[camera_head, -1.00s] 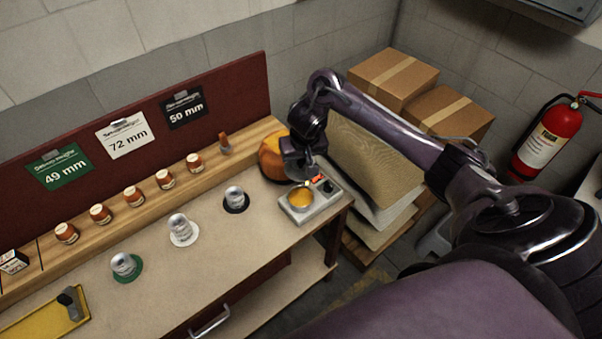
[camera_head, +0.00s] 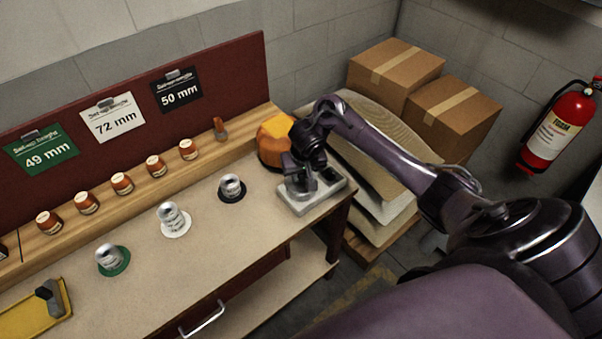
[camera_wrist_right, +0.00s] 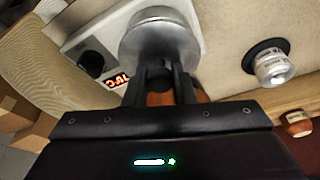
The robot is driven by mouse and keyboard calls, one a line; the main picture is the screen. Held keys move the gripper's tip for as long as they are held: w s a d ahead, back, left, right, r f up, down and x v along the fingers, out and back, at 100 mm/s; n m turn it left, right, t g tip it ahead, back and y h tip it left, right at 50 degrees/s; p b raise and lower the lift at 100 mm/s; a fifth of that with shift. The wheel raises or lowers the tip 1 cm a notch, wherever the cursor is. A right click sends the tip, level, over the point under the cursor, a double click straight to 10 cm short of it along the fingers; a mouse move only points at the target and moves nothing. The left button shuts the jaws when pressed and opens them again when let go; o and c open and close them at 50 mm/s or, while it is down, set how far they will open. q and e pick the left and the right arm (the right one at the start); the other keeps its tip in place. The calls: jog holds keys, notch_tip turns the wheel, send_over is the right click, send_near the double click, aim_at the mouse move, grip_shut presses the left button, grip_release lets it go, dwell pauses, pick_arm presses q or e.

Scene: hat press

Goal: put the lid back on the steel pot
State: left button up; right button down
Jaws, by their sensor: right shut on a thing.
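My right gripper (camera_head: 300,187) is over the pale hot-plate-like unit (camera_head: 322,199) at the bench's right end. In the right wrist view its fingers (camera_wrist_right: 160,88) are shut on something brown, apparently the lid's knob. The round steel lid (camera_wrist_right: 158,38) lies just beyond the fingertips, over the unit. The steel pot is hidden by the lid and gripper, so I cannot tell whether the lid rests on its rim or hovers just above. My left gripper is not in view.
Steel cans stand on a black mat (camera_head: 237,196), a white mat (camera_head: 178,231) and a green mat (camera_head: 123,267). An orange object (camera_head: 273,140) stands close behind the gripper. Small brown jars line the wooden ledge (camera_head: 205,158). Sacks and cardboard boxes (camera_head: 396,66) are behind my arm.

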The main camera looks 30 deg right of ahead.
aim_at(304, 189)
jog(key=shift+f, duration=0.1)
jog(key=shift+f, duration=0.25)
jog(key=c, duration=1.2)
grip_release()
jog(key=shift+r, duration=0.3)
jog(key=p+v, duration=0.8)
jog(key=v, duration=0.4)
